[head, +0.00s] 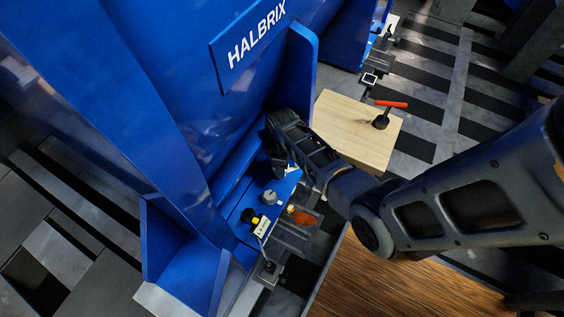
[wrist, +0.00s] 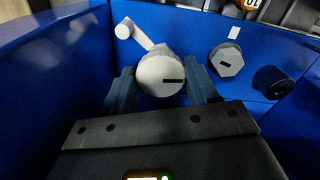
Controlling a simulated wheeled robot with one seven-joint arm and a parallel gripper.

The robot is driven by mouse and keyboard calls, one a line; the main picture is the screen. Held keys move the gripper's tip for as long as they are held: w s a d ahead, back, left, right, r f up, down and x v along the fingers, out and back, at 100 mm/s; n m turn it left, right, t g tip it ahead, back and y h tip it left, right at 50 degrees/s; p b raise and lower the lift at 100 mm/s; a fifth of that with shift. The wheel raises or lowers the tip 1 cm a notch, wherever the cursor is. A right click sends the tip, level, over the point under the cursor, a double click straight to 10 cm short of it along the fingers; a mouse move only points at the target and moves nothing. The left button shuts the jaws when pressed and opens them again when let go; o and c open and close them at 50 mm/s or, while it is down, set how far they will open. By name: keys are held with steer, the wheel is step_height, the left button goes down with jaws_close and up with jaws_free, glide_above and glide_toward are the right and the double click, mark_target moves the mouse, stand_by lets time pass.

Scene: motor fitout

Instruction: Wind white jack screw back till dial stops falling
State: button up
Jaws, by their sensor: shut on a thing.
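The white jack screw (wrist: 160,76) shows in the wrist view as a round white head with a dark slot mark. A crank arm with a white knob (wrist: 124,30) reaches up and left from it. My gripper (wrist: 163,84) has one finger on each side of the head and is shut on it. In the head view my gripper (head: 284,160) is down at the blue machine foot, and it hides most of the screw. No dial face can be read in either view.
A grey hex bolt (wrist: 227,60) and a dark cylinder (wrist: 272,82) stand right of the screw. Blue walls enclose the left side.

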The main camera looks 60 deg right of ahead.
steer(key=shift+w+r+n, duration=0.1)
steer(key=shift+n, duration=0.3)
steer(key=o, duration=1.1)
steer(key=shift+c, duration=0.2)
steer(key=shift+r+p, duration=0.9)
steer(key=shift+r, duration=2.95)
